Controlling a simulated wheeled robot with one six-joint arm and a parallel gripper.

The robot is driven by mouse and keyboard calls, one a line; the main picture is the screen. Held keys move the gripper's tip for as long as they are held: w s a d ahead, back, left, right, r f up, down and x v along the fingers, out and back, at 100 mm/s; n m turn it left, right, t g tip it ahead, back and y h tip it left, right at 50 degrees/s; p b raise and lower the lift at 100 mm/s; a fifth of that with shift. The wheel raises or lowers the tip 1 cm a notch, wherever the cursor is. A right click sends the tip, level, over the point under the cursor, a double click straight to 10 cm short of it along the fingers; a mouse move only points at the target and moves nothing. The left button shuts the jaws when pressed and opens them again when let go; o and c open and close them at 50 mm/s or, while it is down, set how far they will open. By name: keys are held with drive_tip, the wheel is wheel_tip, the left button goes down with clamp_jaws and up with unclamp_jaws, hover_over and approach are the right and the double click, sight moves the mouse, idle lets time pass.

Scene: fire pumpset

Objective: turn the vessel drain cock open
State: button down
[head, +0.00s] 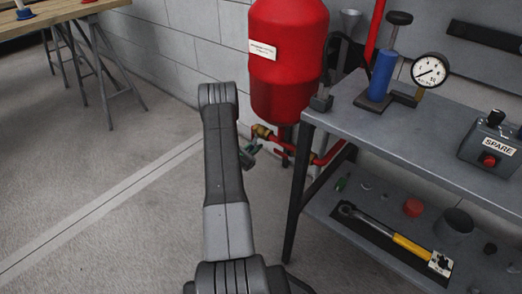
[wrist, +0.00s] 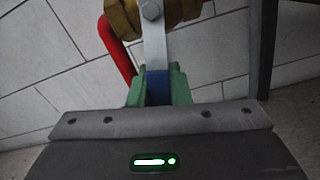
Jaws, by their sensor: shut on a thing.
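The drain cock is a brass valve (head: 262,131) on red pipe below the red vessel (head: 288,60). In the wrist view, its brass body (wrist: 178,12) is at the top edge. A flat silver lever (wrist: 154,48) runs from a bolt on it down to a blue sleeve (wrist: 157,88). My gripper (wrist: 158,84) has its green fingers shut on the blue sleeve, one on each side. In the head view, my gripper (head: 249,154) shows just below the brass valve, partly hidden by my arm. The lever is not clear in that view.
A grey workbench (head: 345,117) stands close on the right, its front leg near the cock. A blue hand pump (head: 381,76), gauge (head: 429,70) and SPARE box (head: 490,142) are on it. The lower shelf holds a yellow-handled wrench (head: 412,247). Floor at left is clear.

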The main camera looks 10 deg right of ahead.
idle(0.3)
drive_tip(key=c, duration=1.3)
unclamp_jaws()
drive_tip(key=shift+w, duration=0.1)
drive_tip(key=shift+c, duration=0.2)
drive_tip(key=shift+r, duration=0.1)
